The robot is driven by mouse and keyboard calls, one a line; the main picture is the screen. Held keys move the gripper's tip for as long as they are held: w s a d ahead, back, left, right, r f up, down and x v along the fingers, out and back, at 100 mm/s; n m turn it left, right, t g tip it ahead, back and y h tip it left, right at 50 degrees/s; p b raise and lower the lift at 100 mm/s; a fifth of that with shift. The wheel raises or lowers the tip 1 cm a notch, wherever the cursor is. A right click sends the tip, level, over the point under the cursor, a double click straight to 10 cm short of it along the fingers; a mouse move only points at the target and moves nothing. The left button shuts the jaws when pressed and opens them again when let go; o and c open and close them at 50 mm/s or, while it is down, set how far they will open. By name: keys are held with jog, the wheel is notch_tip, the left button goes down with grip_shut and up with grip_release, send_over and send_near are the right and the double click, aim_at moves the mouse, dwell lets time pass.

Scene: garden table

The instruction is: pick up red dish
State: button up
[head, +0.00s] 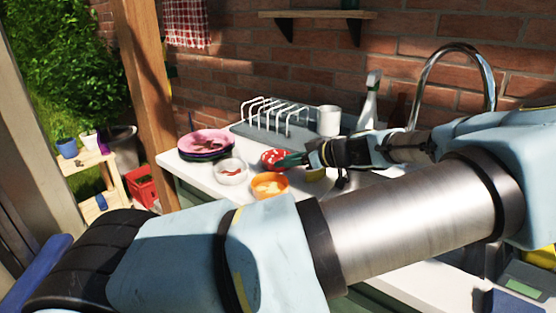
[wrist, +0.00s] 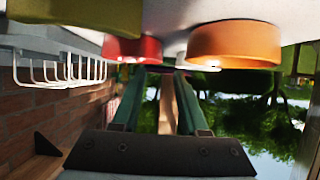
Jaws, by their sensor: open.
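The red dish (head: 268,157) sits on the white counter, with pale bits showing in it. In the wrist view, where the scene appears upside down, the red dish (wrist: 136,48) is at the upper left of centre. My gripper (head: 288,160) reaches in from the right and is at the right side of the dish, partly covering it. In the wrist view my gripper (wrist: 161,72) has its two green fingers apart with nothing between them. The left fingertip appears close to the dish; I cannot tell whether it touches.
An orange bowl (head: 270,192) and a white bowl (head: 231,177) stand close to the dish. Stacked plates (head: 206,142) are at the left. A dish rack (head: 272,118), white mug (head: 328,120), spray bottle (head: 369,100) and tap (head: 455,48) stand behind. A yellow-green item (wrist: 75,15) is near the gripper.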

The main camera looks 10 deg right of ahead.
jog(key=p+x, duration=0.2)
jog(key=x, duration=0.4)
jog(key=shift+w+a+f, duration=0.15)
jog(key=shift+w+a, duration=0.05)
jog(key=shift+w, duration=0.05)
grip_shut()
dwell(1.2)
